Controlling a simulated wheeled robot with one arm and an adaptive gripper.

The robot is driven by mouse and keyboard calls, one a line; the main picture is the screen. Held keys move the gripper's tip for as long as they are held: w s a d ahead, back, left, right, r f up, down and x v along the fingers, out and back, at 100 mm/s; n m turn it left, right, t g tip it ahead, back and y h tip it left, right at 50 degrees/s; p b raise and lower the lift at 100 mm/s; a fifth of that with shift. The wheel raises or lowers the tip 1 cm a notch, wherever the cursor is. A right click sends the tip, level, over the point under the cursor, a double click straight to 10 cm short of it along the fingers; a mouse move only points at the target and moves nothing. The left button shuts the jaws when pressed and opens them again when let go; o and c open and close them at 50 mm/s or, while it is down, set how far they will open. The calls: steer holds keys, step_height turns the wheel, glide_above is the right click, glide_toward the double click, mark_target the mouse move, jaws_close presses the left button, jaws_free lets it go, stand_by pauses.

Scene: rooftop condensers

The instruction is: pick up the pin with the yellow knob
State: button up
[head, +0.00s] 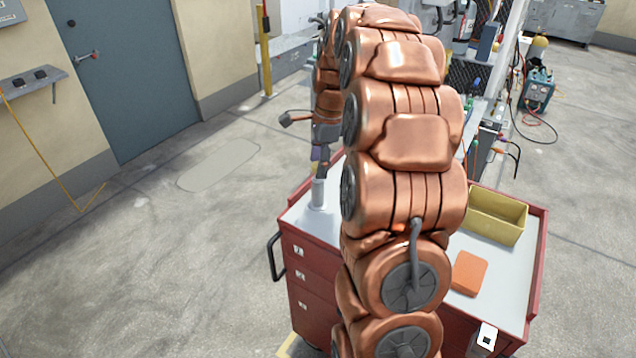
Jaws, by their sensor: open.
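My copper arm crosses the middle of the head view and hides much of the red cart's top. My gripper (321,160) shows small and dark left of the arm, pointing down over the cart's far left corner. It is just above a small grey upright cylinder (318,194) on the cart top. A small purplish bit shows at the fingertips; I cannot tell what it is. I cannot make out a pin with a yellow knob; it may be hidden behind my arm or gripper. I see nothing clearly held.
The red drawer cart (312,285) has a pale top with a raised rim on the right. A yellow open bin (497,216) and an orange block (469,273) are on its right side. Open concrete floor lies left, before a blue door (128,75). A teal machine (538,92) stands back right.

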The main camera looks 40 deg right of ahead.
steer(key=shift+a+f, duration=0.15)
steer(key=shift+f, duration=0.95)
jaws_close()
